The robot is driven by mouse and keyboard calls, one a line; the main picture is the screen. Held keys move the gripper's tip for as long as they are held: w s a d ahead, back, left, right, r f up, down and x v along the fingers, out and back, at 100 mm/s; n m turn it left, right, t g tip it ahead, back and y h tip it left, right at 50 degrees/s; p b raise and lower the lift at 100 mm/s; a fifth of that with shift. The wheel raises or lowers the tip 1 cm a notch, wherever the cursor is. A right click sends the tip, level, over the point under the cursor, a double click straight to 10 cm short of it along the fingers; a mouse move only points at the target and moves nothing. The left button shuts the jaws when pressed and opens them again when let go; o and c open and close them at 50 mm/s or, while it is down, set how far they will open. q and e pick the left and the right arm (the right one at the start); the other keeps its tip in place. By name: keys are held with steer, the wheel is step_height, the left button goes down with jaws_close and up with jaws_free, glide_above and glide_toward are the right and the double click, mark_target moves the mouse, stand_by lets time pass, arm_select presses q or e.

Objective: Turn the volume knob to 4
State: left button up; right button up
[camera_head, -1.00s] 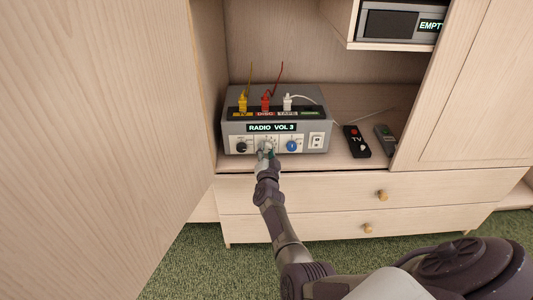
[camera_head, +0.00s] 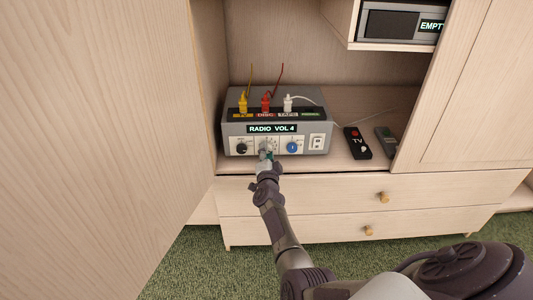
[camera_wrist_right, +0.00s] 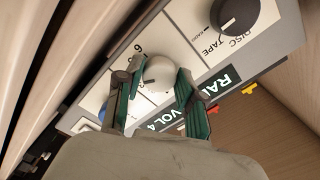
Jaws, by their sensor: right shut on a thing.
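The grey radio unit (camera_head: 233,130) stands on the cabinet shelf, and its display (camera_head: 272,129) reads "RADIO VOL 4". My right gripper (camera_head: 266,156) is at the middle knob on its front panel and mostly hides that knob in the head view. In the right wrist view the whitish volume knob (camera_wrist_right: 159,73) sits between the two green-padded fingers of my right gripper (camera_wrist_right: 156,88), which is shut on it. A black selector knob (camera_head: 242,148) is left of it and a blue knob (camera_head: 292,147) is right of it. My left gripper is not in view.
Yellow, red and white plugs (camera_head: 288,103) with cables stand on top of the unit. A black TV remote (camera_head: 357,143) and a grey remote (camera_head: 387,141) lie to its right. A large door panel (camera_head: 100,130) fills the left. Drawers (camera_head: 330,195) are below.

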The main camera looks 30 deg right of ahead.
steer(key=o, duration=1.1)
steer(key=shift+o, duration=0.2)
